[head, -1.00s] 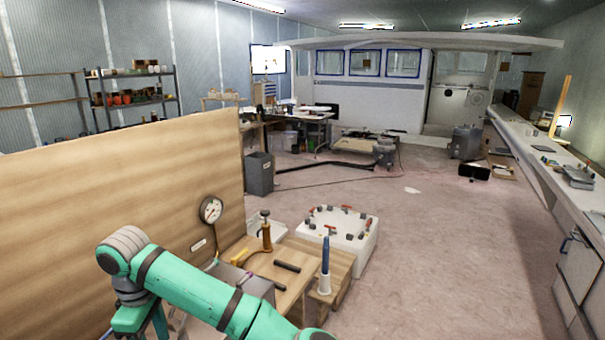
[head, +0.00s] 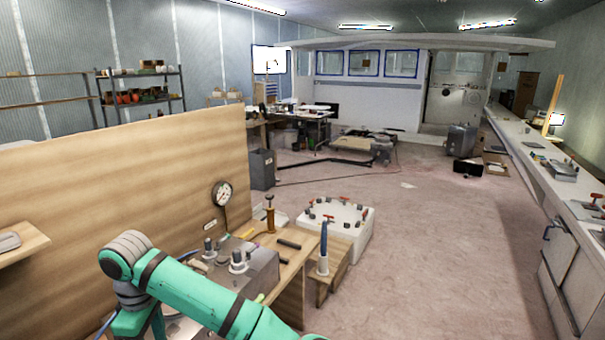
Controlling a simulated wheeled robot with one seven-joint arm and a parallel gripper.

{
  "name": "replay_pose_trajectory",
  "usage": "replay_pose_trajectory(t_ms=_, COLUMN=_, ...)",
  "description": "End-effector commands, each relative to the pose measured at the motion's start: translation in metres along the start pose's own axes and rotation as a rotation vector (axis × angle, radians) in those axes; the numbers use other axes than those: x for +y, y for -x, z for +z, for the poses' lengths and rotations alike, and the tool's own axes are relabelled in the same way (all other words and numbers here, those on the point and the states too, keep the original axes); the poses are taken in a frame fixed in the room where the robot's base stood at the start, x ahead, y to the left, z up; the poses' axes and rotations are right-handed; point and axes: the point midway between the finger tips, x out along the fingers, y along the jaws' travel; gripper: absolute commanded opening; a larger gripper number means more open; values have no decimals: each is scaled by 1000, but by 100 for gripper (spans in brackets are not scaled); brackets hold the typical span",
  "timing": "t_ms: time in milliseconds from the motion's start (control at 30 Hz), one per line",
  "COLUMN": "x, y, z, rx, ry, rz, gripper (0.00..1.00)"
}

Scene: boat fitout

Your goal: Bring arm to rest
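My green arm (head: 196,292) shows in the lower left of the head view, bent at a grey joint cap. It stands in front of the wooden panel and overlaps the near side of the workbench. My gripper is not in the picture, so its state and anything in it are hidden.
A wooden panel (head: 110,175) stands close on the left, with a round gauge (head: 222,193) near its right end. A small bench holds a grey metal box (head: 255,268). A white block with clamps (head: 345,224) stands behind. The floor (head: 450,270) to the right is open.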

Motion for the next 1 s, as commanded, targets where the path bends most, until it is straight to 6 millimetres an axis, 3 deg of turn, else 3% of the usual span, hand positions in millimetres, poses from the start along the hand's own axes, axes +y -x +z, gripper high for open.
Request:
replay_pose_trajectory(t_ms=467, x=-20, y=-46, z=-48, rx=247, ry=-38, rz=-34, gripper=49)
replay_pose_trajectory(t_ms=800, x=-47, y=-87, z=-107, rx=610, ry=-168, rz=-76, gripper=49)
replay_pose_trajectory(t_ms=1000, x=-57, y=-101, z=-129, rx=820, ry=-292, rz=-86, gripper=49)
